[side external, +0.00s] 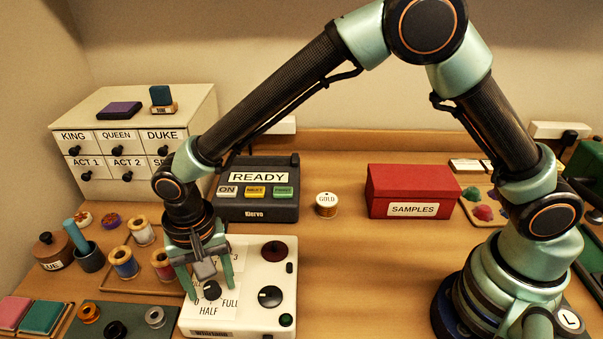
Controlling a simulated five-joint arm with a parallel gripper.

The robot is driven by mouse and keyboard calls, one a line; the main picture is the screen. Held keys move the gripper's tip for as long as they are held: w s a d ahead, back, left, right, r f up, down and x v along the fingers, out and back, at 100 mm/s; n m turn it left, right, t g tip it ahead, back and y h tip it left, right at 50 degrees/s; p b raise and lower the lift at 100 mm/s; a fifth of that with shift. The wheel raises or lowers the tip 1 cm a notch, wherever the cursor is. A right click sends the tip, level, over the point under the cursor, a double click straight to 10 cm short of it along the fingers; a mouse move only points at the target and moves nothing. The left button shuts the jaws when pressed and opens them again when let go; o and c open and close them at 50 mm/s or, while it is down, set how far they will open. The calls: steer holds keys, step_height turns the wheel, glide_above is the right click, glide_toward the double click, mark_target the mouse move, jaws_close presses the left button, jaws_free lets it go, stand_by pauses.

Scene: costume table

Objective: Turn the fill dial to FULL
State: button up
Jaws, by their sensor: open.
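The white machine (257,317) stands at the front of the table, left of centre. Its black fill dial (212,290) is on the left part of the top, beside a label with HALF below and FULL (230,303) to the right. Another word on the label is hidden by my gripper, and which way the dial points is too small to tell. My gripper (208,290) points down over the dial, its green fingers apart on either side of it. I cannot tell whether a finger touches the dial.
The machine also carries a dark red knob (274,252), a black dial (270,297) and a green button (286,320). Thread spools (124,262) stand close on the left. Behind are the READY box (258,190) and a red SAMPLES box (411,190). The table's front middle is clear.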

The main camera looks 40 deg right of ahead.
jaws_close()
steer(key=shift+n, duration=0.4)
steer(key=n, duration=0.5)
steer(key=shift+n, duration=0.3)
steer(key=n, duration=1.6)
steer(key=shift+n, duration=0.3)
